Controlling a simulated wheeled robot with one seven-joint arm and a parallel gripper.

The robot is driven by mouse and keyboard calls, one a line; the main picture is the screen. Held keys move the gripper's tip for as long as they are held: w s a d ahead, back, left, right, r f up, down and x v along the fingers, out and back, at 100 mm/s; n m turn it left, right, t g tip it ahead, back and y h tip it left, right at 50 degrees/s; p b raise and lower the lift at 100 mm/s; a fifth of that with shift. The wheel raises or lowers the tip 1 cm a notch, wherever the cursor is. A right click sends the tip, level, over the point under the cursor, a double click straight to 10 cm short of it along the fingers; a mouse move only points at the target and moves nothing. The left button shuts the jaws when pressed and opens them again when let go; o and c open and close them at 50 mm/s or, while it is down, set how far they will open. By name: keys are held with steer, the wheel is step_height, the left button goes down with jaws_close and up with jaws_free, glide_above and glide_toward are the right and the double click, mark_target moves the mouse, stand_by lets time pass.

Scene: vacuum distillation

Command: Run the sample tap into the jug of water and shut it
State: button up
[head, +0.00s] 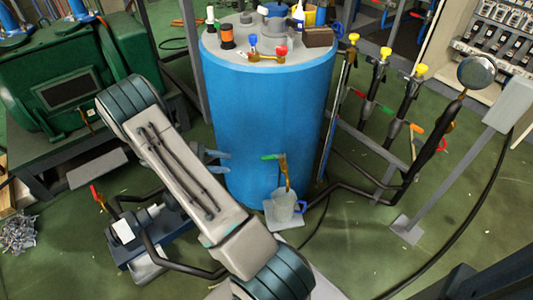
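The sample tap (285,170) is on the lower front of the blue drum-shaped vessel (265,110). Its green handle (272,157) lies about level, pointing left. Its brass-coloured spout points down into the mouth of the clear jug (283,208). The jug has a blue handle on its right and stands upright on a small pale stand (287,222). Its contents are too small to make out. My arm link crosses the left-centre and hides most of my gripper. Two small bluish pieces, seemingly its fingers (216,161), show left of the tap, apart from the green handle.
Bottles and small valves with blue and red knobs (267,50) crowd the vessel's top. Yellow-capped valves (386,52) and pipework with a round gauge (477,72) stand right. A green machine (60,80) and a small pump (150,228) are left. Green floor (350,240) is partly clear at right.

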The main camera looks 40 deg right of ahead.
mark_target(267, 157)
steer(key=s+d+f+h, duration=0.1)
steer(key=s+d, duration=0.1)
steer(key=d, duration=0.2)
steer(key=s+d+f+n+h, duration=0.1)
steer(key=s+d, duration=0.1)
steer(key=d, duration=0.3)
steer(key=s+d+f+n+h, duration=0.1)
steer(key=s+d, duration=0.1)
steer(key=d, duration=0.2)
steer(key=shift+s+d+f+h, duration=0.2)
steer(key=shift+d+f+h, duration=0.1)
steer(key=shift+d+f, duration=0.1)
jaws_close()
